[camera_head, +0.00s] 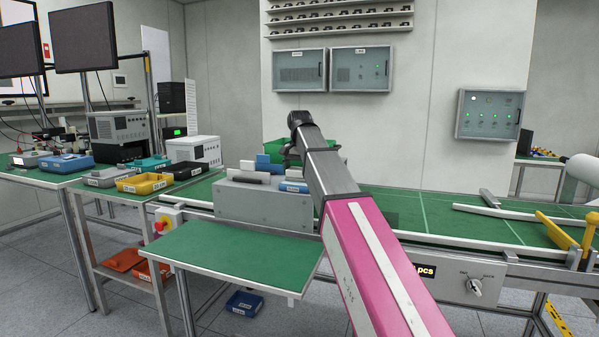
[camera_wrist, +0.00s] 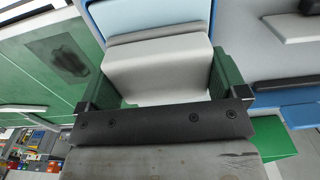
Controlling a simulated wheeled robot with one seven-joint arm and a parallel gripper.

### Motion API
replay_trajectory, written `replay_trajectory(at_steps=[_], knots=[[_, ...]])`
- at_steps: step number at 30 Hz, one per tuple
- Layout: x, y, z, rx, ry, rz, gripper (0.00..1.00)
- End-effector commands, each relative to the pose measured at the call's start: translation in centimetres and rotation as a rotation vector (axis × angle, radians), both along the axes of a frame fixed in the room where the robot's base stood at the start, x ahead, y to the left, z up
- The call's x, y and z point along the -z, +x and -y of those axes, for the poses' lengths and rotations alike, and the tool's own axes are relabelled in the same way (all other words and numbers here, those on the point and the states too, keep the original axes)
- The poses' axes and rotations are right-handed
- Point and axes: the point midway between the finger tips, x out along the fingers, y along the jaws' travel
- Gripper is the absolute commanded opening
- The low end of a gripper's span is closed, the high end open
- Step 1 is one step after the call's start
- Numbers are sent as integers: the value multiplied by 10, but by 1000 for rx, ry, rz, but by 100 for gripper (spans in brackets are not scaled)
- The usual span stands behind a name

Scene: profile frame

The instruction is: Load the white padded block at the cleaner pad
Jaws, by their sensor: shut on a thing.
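In the wrist view my gripper (camera_wrist: 168,82) has its two green fingers closed on the sides of a white padded block (camera_wrist: 155,68), which has a darker grey strip along its far edge. In the head view my gripper (camera_head: 290,155) is above the right part of a grey box-like fixture (camera_head: 262,205) on the green bench, probably the cleaner. The held block is mostly hidden there by my arm. A dark grey pad (camera_head: 248,177) and a blue pad (camera_head: 294,187) lie on the fixture. A light blue surface (camera_wrist: 150,18) lies just beyond the block; I cannot tell whether they touch.
A green bin (camera_head: 283,150) and small blue blocks (camera_head: 262,160) stand behind the fixture. Blue, yellow (camera_head: 145,183) and black trays sit on the left bench. The green belt (camera_head: 430,213) right of my arm is largely clear. A yellow bracket (camera_head: 560,230) stands at far right.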

Motion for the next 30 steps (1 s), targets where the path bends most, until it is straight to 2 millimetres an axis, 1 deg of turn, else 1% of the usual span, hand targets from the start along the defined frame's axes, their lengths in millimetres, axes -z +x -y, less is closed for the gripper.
replay_trajectory(at_steps=[30], knots=[[-67, 1, 0, 0, 1, 7, 72]])
